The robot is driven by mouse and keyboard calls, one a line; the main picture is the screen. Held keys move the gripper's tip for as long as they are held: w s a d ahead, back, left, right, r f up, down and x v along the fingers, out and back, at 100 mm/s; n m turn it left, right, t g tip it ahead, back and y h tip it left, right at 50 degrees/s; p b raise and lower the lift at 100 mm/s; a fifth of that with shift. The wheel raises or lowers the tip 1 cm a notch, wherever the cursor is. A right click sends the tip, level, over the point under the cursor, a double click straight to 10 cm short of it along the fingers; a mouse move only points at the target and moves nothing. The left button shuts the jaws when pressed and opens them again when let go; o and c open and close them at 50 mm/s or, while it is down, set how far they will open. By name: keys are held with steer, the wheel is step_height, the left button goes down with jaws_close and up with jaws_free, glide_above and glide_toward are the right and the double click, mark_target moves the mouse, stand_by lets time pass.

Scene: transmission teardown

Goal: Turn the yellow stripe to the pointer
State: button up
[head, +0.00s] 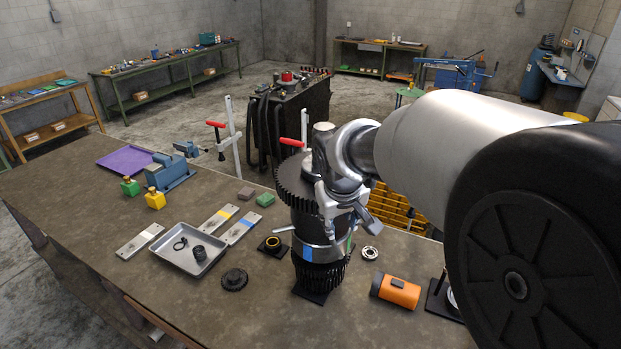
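A gear stack (299,215) stands upright on a dark base plate (309,295) near the middle of the bench, with a large toothed gear at its upper part. A grey collar below carries a blue mark (307,253) at its front, and a small green mark shows farther right. A grey bar (283,229) juts out to the left; I cannot tell whether it is the pointer. No yellow stripe shows on the stack's visible side. My gripper (347,222) is at the stack's right front, covering part of it. Its finger gap and any contact are unclear.
A metal tray (183,267) with dark rings, a loose gear (234,279), and plates with coloured patches lie left. An orange cylinder (396,291) and a bearing (370,253) lie right. Red-handled clamps (231,140) stand at the back edge. The bench's left front is clear.

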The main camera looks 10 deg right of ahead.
glide_toward(338, 250)
steer(key=x, duration=0.8)
steer(key=shift+c, duration=0.5)
jaws_close()
